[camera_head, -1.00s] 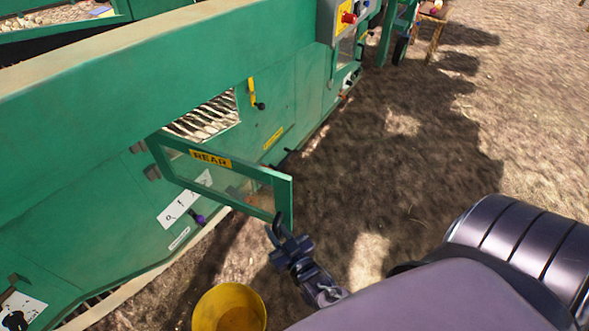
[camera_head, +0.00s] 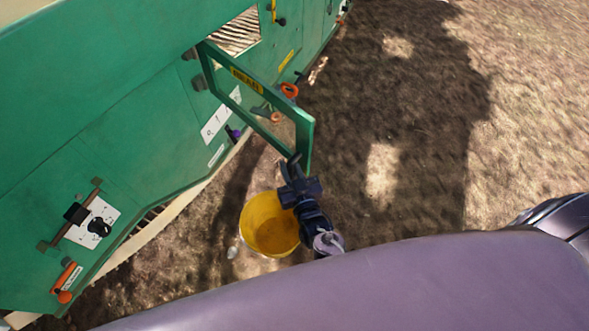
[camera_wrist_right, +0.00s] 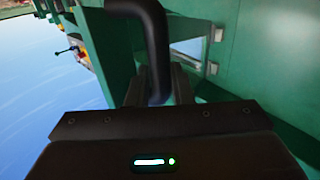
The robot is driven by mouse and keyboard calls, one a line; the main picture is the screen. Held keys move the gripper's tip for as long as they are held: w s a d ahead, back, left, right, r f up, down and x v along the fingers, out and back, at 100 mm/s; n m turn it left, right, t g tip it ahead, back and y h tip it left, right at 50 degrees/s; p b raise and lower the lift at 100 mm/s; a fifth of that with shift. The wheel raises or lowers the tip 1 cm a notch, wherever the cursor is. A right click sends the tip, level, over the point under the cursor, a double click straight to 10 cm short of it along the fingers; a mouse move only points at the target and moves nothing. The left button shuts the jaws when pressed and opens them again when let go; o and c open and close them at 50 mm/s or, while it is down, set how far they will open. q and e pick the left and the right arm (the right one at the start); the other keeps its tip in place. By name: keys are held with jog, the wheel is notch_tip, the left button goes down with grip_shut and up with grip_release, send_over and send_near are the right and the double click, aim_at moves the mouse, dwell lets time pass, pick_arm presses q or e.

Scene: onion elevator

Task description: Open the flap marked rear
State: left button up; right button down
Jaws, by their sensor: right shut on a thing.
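The flap marked rear (camera_head: 306,140) is a green frame with a clear pane and a yellow label. In the head view it stands swung out from the green machine, hinged at its left edge. The opening (camera_head: 237,34) behind it shows pale slats. My right gripper (camera_head: 292,167) is at the flap's free outer edge. In the wrist view a black bent handle (camera_wrist_right: 154,40) runs between the fingers of my right gripper (camera_wrist_right: 159,88), which is shut on it. My left gripper is not in view.
A yellow bucket (camera_head: 268,226) stands on the ground just left of my right gripper. The green machine (camera_head: 120,125) fills the left side, with a black knob (camera_head: 99,227) and an orange handle (camera_head: 65,296). Bare ground to the right is clear.

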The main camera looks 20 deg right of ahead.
jog(key=c, duration=1.4)
grip_release()
jog(key=shift+w+a+r, duration=0.15)
jog(key=shift+w+r, duration=0.2)
jog(key=shift+r, duration=0.1)
jog(key=shift+s, duration=0.1)
jog(key=s, duration=0.8)
jog(key=shift+d+f, duration=0.2)
jog(key=shift+f, duration=0.1)
